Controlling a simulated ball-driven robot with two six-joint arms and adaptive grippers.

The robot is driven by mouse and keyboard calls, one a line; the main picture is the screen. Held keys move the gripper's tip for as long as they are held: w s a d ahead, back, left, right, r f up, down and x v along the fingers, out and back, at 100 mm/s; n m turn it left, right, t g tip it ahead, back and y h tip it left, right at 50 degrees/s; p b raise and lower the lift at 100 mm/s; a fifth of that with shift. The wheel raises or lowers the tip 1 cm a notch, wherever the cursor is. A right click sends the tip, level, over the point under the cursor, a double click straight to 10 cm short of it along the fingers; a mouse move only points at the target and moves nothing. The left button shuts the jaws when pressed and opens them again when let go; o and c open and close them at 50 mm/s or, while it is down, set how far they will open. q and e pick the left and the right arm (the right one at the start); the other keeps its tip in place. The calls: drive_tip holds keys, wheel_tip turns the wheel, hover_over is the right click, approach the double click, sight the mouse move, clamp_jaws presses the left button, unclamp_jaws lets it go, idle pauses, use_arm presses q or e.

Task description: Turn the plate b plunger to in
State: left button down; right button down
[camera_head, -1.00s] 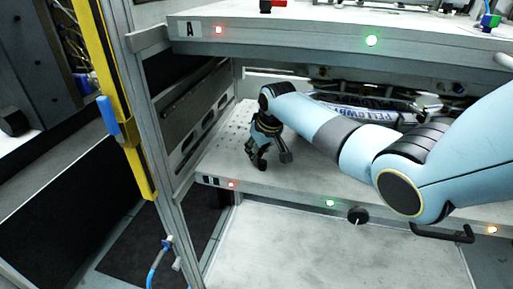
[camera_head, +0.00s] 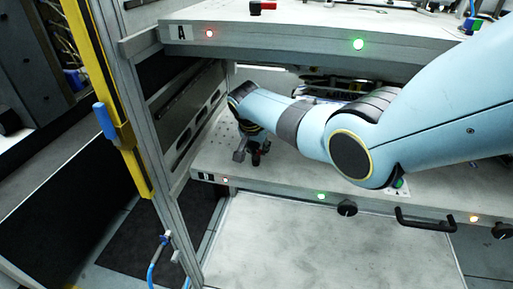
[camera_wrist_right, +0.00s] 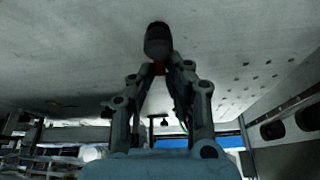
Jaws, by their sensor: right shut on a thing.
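The plate b plunger is a dark cylindrical knob with a bit of red at its base. In the right wrist view its knob (camera_wrist_right: 158,40) stands out beyond my fingertips. My right gripper (camera_wrist_right: 160,70) is shut on it, with both fingers meeting at the red part. In the head view the right gripper (camera_head: 254,145) is low over plate B (camera_head: 300,182), near its left end. There the plunger (camera_head: 256,158) is small, dark and partly hidden by the fingers. Whether it is in or out cannot be told. My left gripper is not in view.
Plate A (camera_head: 280,38) lies above, with a red and black plunger (camera_head: 262,7) on top. A label B (camera_head: 207,177), indicator lights, a black knob (camera_head: 347,208) and a black handle (camera_head: 425,222) line plate B's front. A frame post (camera_head: 140,110) stands left.

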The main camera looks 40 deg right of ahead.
drive_tip(key=m, duration=0.2)
drive_tip(key=m+g+b, duration=0.1)
drive_tip(key=shift+s+d+f+m+g, duration=0.1)
drive_tip(key=shift+s+d+m+g, duration=0.05)
drive_tip(key=shift+s+m+g, duration=0.2)
drive_tip(key=m+g+b, duration=0.1)
drive_tip(key=m, duration=0.1)
drive_tip(key=s+m+b, duration=0.1)
drive_tip(key=m, duration=0.1)
drive_tip(key=shift+m+g+h, duration=0.35)
drive_tip(key=shift+h, duration=0.05)
drive_tip(key=m+b, duration=0.1)
drive_tip(key=m, duration=0.1)
drive_tip(key=s+m+g+b, duration=0.1)
drive_tip(key=m, duration=0.1)
drive_tip(key=shift+y+b, duration=0.4)
drive_tip(key=shift+s+a+m+g+y+b, duration=0.15)
drive_tip(key=shift+a+m+g+y+b, duration=0.2)
drive_tip(key=shift+m, duration=0.65)
drive_tip(key=shift+s+a+m+g+y+b, duration=0.15)
drive_tip(key=shift+m+g+b, duration=0.3)
drive_tip(key=shift+m, duration=0.55)
